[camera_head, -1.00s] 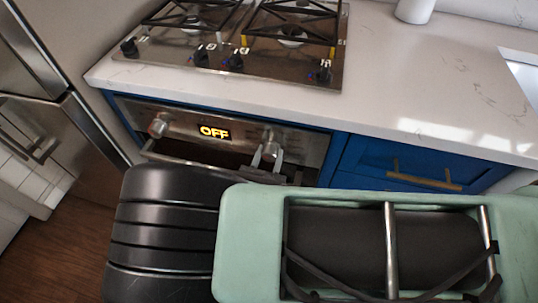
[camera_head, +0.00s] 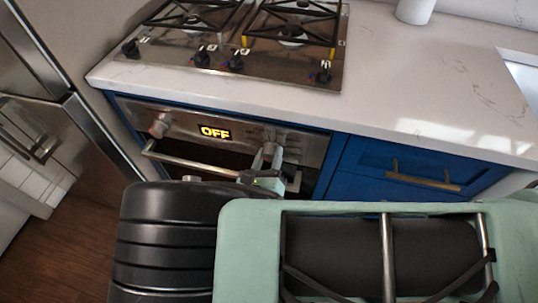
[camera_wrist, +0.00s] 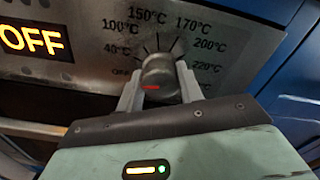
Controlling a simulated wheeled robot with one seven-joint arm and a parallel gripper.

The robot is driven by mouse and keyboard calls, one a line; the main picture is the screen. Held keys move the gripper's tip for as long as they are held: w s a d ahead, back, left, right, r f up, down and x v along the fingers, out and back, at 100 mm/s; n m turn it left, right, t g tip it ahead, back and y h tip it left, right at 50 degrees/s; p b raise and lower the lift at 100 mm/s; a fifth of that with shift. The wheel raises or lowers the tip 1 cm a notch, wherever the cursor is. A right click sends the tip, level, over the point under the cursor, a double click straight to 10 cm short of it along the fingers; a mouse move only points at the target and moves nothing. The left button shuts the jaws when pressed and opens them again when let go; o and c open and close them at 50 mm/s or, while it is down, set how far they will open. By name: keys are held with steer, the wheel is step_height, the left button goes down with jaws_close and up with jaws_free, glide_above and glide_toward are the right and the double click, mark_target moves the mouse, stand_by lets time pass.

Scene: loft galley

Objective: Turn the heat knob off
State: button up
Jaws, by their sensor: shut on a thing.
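The oven front has a silver heat knob (camera_wrist: 159,76) with printed temperatures around it, seen in the wrist view. A red mark shows on the knob's near edge. My gripper (camera_wrist: 157,92) has one finger on each side of the knob and is shut on it. In the head view my gripper (camera_head: 266,164) is at the right part of the oven panel, where its fingers largely cover the knob. The display (camera_head: 215,132) reads OFF in yellow letters; it also shows in the wrist view (camera_wrist: 34,41).
A second knob (camera_head: 160,124) is at the panel's left. The oven handle (camera_head: 190,160) runs below the panel. A gas cooktop (camera_head: 235,45) with black knobs is set in the white counter (camera_head: 430,80). A blue drawer (camera_head: 420,170) is to the right, a steel fridge (camera_head: 75,130) left.

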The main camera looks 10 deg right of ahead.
steer(key=shift+n, duration=0.3)
steer(key=o, duration=1)
steer(key=shift+s, duration=0.1)
